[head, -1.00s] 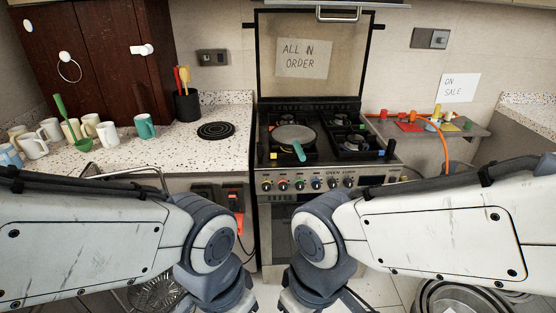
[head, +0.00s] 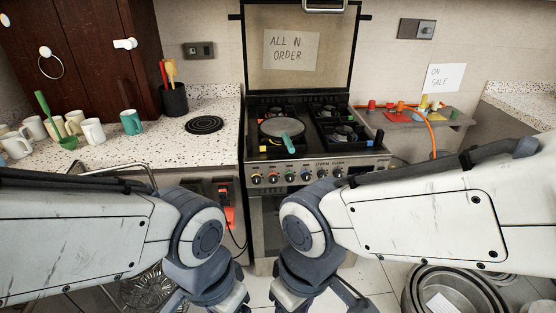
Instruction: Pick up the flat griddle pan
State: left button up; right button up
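The flat griddle pan (head: 285,127) is round and grey with a teal handle (head: 288,142). It lies on the left front part of the stove top (head: 345,147), with its handle pointing toward me. Both my arms reach in low from the sides, in front of the stove and apart from the pan. The fingertips of my left and right grippers are below the picture's lower edge, so neither gripper's fingers show.
Mugs (head: 131,122) and a utensil holder (head: 173,98) stand on the left counter (head: 180,148). A side shelf (head: 440,117) holds small coloured items, with an orange hose hanging. Metal pans (head: 450,290) lie on the floor at right. The stove's glass lid (head: 298,50) is up.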

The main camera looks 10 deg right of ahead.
aim_at(286, 129)
jog(key=k, duration=0.6)
jog(key=u, duration=0.55)
jog(key=i, duration=1.65)
jog(key=z, duration=0.1)
